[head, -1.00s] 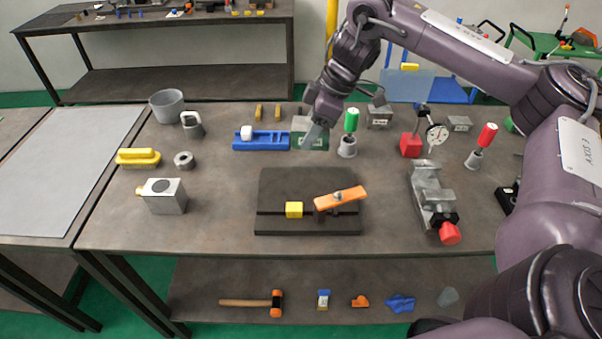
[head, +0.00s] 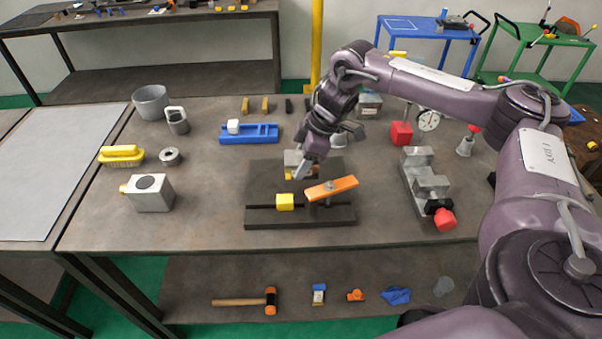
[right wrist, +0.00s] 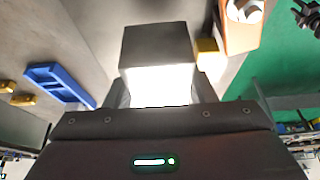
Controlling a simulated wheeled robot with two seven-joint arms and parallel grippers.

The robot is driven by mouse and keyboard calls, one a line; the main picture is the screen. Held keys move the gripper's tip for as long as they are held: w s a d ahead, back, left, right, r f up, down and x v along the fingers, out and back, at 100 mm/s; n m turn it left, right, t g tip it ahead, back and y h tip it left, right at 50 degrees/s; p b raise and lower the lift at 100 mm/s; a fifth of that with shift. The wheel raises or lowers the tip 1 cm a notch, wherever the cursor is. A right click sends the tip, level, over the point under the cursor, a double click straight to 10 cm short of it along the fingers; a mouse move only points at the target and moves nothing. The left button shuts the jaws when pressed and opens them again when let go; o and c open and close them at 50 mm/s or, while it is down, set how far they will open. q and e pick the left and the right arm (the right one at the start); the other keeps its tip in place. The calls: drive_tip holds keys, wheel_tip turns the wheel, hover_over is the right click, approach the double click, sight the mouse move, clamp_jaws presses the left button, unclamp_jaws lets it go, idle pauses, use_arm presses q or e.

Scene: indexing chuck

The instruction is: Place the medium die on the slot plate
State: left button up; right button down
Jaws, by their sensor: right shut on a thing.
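The slot plate (head: 262,178) is a dark plate on the main table with a slot across it. A yellow block (head: 285,201) and an orange clamp bar (head: 331,188) sit on its near part. My right gripper (head: 301,169) is over the plate's far part, shut on a grey block, which I take to be the medium die (head: 292,158). In the right wrist view the die (right wrist: 157,48) sits between the fingers, dark on one face and bright on another. I cannot tell whether it touches the plate. My left gripper is not in view.
A blue tray (head: 262,139) with a white block stands behind left of the plate. A grey vise (head: 425,178) with a red knob is to the right. A grey block with a round face (head: 149,193) is at left. The table between that block and the plate is clear.

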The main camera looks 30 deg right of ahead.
sight(301, 185)
wheel_tip(301, 185, down, 4)
drive_tip(key=shift+w+p, duration=0.15)
drive_tip(key=shift+p, duration=0.15)
drive_tip(key=shift+f, duration=0.3)
drive_tip(key=c, duration=0.9)
unclamp_jaws()
drive_tip(key=shift+f, duration=0.15)
drive_tip(key=shift+d+r, duration=0.1)
drive_tip(key=shift+r, duration=0.35)
drive_tip(key=b+v, duration=0.1)
drive_tip(key=v, duration=1)
drive_tip(key=shift+s+r+b, duration=0.2)
drive_tip(key=shift+s+b, duration=0.05)
drive_tip(key=shift+b, duration=0.05)
